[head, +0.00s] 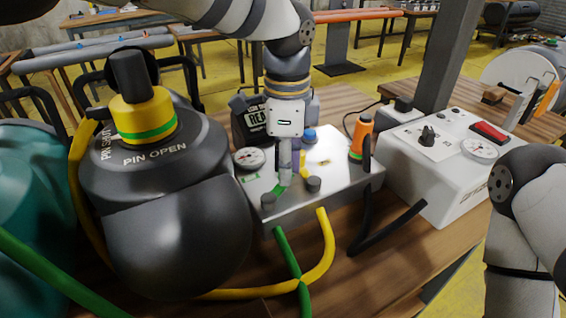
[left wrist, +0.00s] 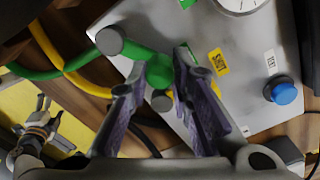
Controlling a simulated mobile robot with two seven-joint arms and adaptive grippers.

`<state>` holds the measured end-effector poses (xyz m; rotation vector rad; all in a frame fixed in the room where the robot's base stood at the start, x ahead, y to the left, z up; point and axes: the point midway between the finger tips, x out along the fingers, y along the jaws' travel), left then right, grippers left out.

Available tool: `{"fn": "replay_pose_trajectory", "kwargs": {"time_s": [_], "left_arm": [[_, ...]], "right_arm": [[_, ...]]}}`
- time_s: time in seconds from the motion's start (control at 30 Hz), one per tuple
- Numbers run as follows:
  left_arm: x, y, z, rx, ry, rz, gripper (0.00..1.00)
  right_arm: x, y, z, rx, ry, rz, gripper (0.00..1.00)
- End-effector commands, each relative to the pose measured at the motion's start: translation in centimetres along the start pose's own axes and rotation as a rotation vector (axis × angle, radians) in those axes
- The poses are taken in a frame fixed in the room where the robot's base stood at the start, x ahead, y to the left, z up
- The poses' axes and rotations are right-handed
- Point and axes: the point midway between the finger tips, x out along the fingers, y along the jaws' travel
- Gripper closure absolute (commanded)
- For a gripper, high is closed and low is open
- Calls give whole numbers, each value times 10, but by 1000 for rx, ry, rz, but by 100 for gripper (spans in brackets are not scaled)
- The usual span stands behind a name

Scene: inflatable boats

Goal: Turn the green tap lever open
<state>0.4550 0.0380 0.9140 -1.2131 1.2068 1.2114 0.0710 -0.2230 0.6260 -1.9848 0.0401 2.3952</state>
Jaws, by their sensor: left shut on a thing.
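The green tap lever (head: 281,189) is on top of a grey metal box (head: 338,174). In the left wrist view the green lever (left wrist: 158,70) lies between the two fingertips of my left gripper (left wrist: 160,72). My left gripper (head: 285,178) comes down from above and is shut on the lever, hiding part of it in the head view. A green hose (head: 286,262) leaves the front of the box below it. My right gripper (left wrist: 43,103) shows small at the lower left of the left wrist view, away from the box; its jaw state is unclear.
A yellow lever (head: 303,166), a blue knob (head: 309,135) and a gauge (head: 249,159) are on the box, close to my left gripper. A yellow hose (head: 325,255) crosses the green one. A black pump (head: 180,225) stands left, a white unit (head: 430,165) right.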

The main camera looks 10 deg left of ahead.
Motion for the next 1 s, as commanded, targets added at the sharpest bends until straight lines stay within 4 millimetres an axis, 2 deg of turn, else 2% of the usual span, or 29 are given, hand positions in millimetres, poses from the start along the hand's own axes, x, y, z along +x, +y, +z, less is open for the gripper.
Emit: {"fn": "replay_pose_trajectory", "kwargs": {"time_s": [0.53,0.57,0.63,0.67,1.0], "left_arm": [[2,2,-2,26,0,3,100],[2,2,-2,26,0,4,78],[2,2,-2,26,0,4,62],[1,2,-2,25,0,3,60],[0,1,-1,24,0,0,60]], "right_arm": [[0,0,0,0,0,0,23],[0,0,0,0,0,0,23],[0,0,0,0,0,0,23],[0,0,0,0,0,0,23],[0,0,0,0,0,0,23]]}}
